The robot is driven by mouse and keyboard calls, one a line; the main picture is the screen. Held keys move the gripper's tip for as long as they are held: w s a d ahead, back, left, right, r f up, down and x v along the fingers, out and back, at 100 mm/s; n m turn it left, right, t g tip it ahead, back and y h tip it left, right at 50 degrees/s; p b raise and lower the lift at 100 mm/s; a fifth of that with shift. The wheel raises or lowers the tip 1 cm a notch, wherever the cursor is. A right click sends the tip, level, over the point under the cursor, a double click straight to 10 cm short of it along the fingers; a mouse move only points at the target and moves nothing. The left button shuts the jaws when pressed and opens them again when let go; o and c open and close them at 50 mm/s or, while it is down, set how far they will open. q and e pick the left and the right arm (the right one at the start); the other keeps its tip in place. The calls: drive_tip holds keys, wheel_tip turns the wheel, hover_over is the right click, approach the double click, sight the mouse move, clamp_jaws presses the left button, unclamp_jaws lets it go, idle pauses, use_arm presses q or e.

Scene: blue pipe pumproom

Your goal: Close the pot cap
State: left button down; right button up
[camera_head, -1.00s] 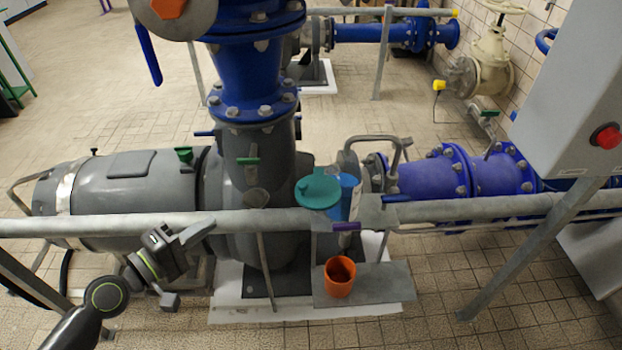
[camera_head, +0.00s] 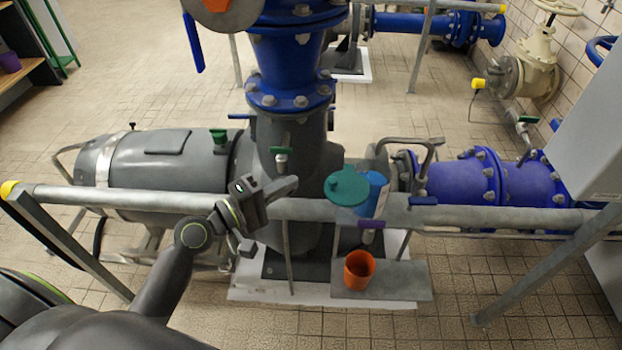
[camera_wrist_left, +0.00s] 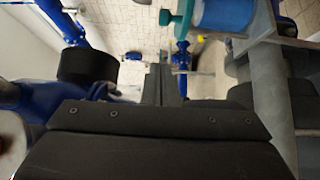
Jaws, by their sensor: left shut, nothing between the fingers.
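The pot is a small blue cylinder (camera_head: 376,188) standing by the grey railing in the head view. Its teal round cap (camera_head: 347,187) with a small knob is at the pot's left side and covers part of it. In the left wrist view the blue pot (camera_wrist_left: 225,13) is at the top, with the teal cap (camera_wrist_left: 181,18) at its left. My left gripper (camera_head: 293,184) is shut and empty, above the rail to the left of the cap, apparently apart from it. Its dark fingers (camera_wrist_left: 166,84) also show in the wrist view. My right gripper is not in view.
A grey railing (camera_head: 450,214) runs across in front of the pump. An orange cup (camera_head: 359,270) stands on a grey plate below the pot. The large grey and blue pump (camera_head: 285,140) rises behind my left gripper.

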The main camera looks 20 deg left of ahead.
use_arm(q)
drive_tip(key=shift+w+d+p, duration=0.25)
drive_tip(key=shift+w+d, duration=0.1)
drive_tip(key=shift+d, duration=0.45)
drive_tip(key=shift+w+d+p, duration=0.2)
drive_tip(key=shift+w+d, duration=0.15)
drive_tip(key=shift+d, duration=0.45)
drive_tip(key=shift+w+d+p, duration=0.25)
drive_tip(key=shift+w+d, duration=0.1)
drive_tip(key=shift+d, duration=0.45)
